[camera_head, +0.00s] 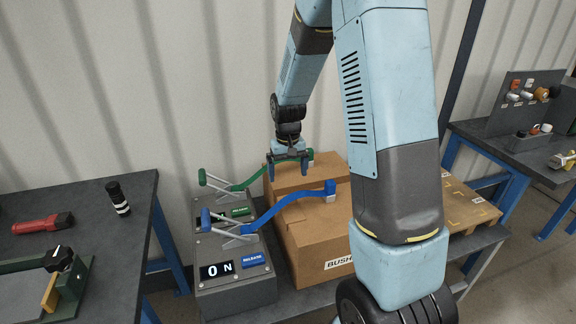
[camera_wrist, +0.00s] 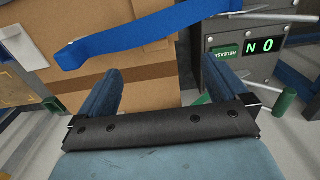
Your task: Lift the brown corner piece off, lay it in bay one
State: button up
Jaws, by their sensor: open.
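A blue strap (camera_head: 285,205) and a green strap (camera_head: 257,177) run slackly from two ratchet units over the box. The blue strap also crosses the top of the wrist view (camera_wrist: 120,48). No bay is clearly marked; a board with yellow corner marks (camera_head: 472,207) lies to the right.
The ratchet unit (camera_head: 235,280) left of the box has a blue release button and reads 0 N. The left bench (camera_head: 110,225) holds a red torch, a black cylinder and a green fixture. A panel with fittings (camera_head: 530,100) stands on the right bench. My arm hides part of the box.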

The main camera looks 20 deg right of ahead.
aim_at(288, 196)
notch_tip(288, 196, down, 11)
jog(key=shift+f, duration=0.2)
dwell(0.3)
jog(key=shift+r, duration=0.1)
jog(key=c, duration=1.2)
